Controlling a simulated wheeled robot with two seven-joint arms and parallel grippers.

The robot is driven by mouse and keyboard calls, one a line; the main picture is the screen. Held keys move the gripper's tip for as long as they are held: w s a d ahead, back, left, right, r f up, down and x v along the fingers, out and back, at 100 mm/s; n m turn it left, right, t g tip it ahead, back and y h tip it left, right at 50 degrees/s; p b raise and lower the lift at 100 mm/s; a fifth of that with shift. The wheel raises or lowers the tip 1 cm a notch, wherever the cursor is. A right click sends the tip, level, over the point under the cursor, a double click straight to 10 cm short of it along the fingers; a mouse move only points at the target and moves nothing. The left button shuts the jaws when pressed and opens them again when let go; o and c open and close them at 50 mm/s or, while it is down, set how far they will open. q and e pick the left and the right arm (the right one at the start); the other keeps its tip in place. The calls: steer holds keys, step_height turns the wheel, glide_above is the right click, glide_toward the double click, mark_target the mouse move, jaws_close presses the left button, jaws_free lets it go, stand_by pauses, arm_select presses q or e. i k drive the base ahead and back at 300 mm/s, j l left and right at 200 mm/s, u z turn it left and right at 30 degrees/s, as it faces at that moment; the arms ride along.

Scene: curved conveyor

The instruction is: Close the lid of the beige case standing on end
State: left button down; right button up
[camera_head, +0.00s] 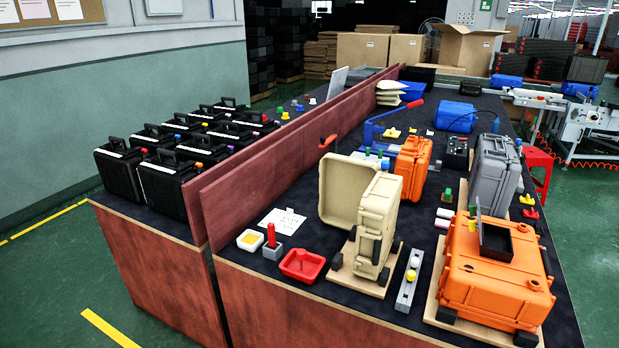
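The beige case (375,228) stands on end on a small wooden board (361,281) near the front of the dark table. Its lid (343,190) stands open, swung out to the left of the body. Dark blocks sit at the foot of the case. The inside of the case body is mostly hidden from this side. Neither of my grippers shows in the head view.
An orange case (497,285) lies on a board to the right. A grey strip with knobs (409,281) lies between them. A red tray (302,265), a white tray (250,240) and a red-handled block (272,247) are left. A reddish divider (290,155) runs behind.

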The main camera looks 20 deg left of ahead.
mark_target(343, 181)
steer(key=j+z, duration=0.15)
steer(key=j, duration=0.75)
steer(key=j+z, duration=0.15)
steer(key=j, duration=0.7)
steer(key=j+z, duration=0.1)
steer(key=j, duration=0.8)
steer(key=k+j+z, duration=0.15)
steer(key=j, duration=0.7)
steer(key=i+l+u, duration=0.1)
steer(key=u, duration=0.85)
steer(key=l+u, duration=0.25)
steer(key=l, duration=0.15)
steer(key=l+u, duration=0.25)
steer(key=l, duration=0.15)
steer(key=k+l+u, duration=0.1)
steer(key=l+u, duration=0.15)
steer(key=k+l+u, duration=0.25)
steer(key=l, duration=0.25)
steer(key=l+u, duration=0.25)
steer(key=k+l+u, duration=0.25)
steer(key=l, duration=0.15)
steer(key=i, duration=0.05)
